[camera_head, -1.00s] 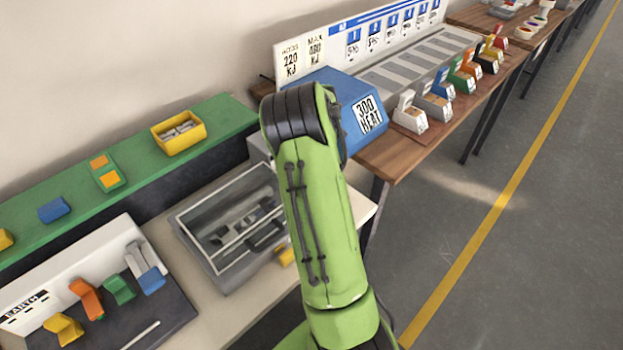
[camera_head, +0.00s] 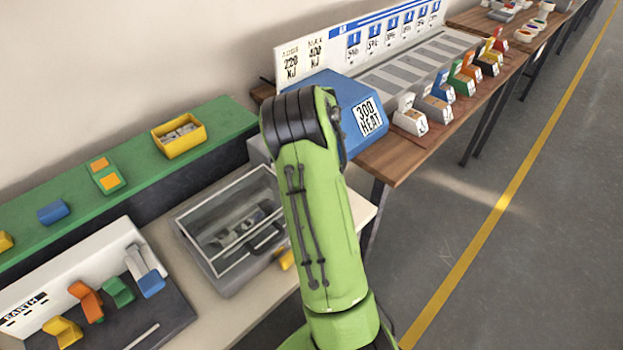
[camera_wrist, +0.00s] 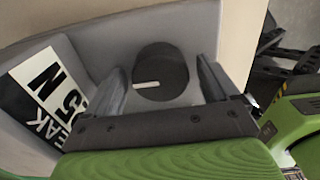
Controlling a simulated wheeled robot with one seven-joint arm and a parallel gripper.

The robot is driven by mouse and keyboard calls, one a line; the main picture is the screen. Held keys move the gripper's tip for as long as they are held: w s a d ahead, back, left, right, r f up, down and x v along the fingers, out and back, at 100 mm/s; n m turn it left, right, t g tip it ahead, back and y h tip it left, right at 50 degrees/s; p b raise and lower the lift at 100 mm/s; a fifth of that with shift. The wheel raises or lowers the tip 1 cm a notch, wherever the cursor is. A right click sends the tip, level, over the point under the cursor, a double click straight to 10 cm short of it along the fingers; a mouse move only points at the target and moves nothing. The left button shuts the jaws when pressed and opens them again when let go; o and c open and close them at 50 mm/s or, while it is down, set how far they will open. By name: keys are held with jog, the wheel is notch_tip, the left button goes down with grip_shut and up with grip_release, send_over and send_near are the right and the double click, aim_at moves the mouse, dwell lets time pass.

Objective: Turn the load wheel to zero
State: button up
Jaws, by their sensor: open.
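A dark round wheel (camera_wrist: 160,78) with a white pointer line shows in the wrist view, on a grey housing (camera_wrist: 100,45). The white line lies nearly level, on the left part of the wheel's face. My gripper (camera_wrist: 160,64) is open, with one finger to each side of the wheel in the picture. Gaps show between the fingers and the wheel. I cannot tell how deep the fingers reach. A black and white label (camera_wrist: 50,92) sits left of the wheel, partly cut off by the gripper. In the head view my arm hides the gripper, and I cannot make out the wheel.
In the head view a blue box marked 300 HEAT (camera_head: 365,115) stands beyond my arm. A clear-lidded grey case (camera_head: 215,265) is on the bench to the left. A yellow bin (camera_head: 180,146) sits on a green shelf (camera_head: 130,165). The floor (camera_head: 530,270) at right is clear.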

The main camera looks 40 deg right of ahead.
notch_tip(320, 180, up, 16)
jog(key=p, duration=0.4)
jog(key=shift+f, duration=0.1)
